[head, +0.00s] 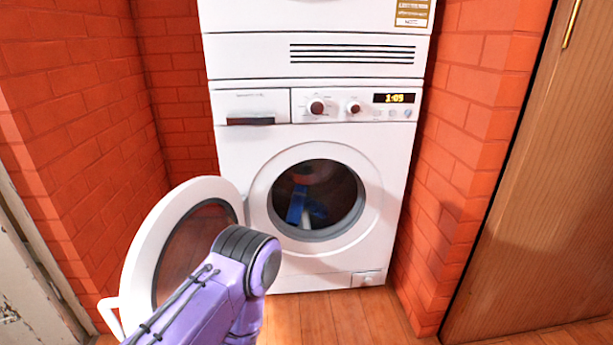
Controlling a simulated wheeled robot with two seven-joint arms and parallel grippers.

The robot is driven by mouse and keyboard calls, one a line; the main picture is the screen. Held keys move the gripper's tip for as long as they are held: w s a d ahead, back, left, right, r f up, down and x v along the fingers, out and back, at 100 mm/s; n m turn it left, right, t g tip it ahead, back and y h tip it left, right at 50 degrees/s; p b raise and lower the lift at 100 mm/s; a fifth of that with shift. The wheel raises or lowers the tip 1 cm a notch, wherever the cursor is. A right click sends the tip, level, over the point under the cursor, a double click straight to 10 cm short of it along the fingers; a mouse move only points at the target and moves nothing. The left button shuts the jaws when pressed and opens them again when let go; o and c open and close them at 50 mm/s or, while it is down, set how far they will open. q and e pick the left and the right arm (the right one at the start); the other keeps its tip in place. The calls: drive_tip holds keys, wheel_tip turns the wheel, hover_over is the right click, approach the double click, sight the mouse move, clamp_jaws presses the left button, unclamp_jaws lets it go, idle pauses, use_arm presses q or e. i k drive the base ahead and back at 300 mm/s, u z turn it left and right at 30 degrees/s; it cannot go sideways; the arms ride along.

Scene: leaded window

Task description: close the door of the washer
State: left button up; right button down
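The white washer (285,160) stands in a brick alcove, with its round drum opening (318,195) uncovered. Blue cloth and something white show inside the drum. The round door (150,235) is hinged at the left of the opening and stands wide open, swung out to the left and towards me. A white curved piece (108,316), which looks like its handle, shows at the door's lower left edge. A purple link of my arm with a dark ringed joint covers the door's lower right part. I see neither gripper.
Another white appliance (320,55) sits on top of the washer. Orange brick walls (75,120) stand close on both sides. A wooden door or panel (545,190) is at the right. The wooden floor (345,318) in front of the washer looks clear.

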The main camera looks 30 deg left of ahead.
sight(137, 301)
drive_tip(key=z, duration=0.6)
drive_tip(key=i, duration=0.7)
drive_tip(key=z, duration=0.5)
drive_tip(key=k, duration=0.6)
drive_tip(key=u, duration=2.85)
drive_tip(key=i, duration=0.5)
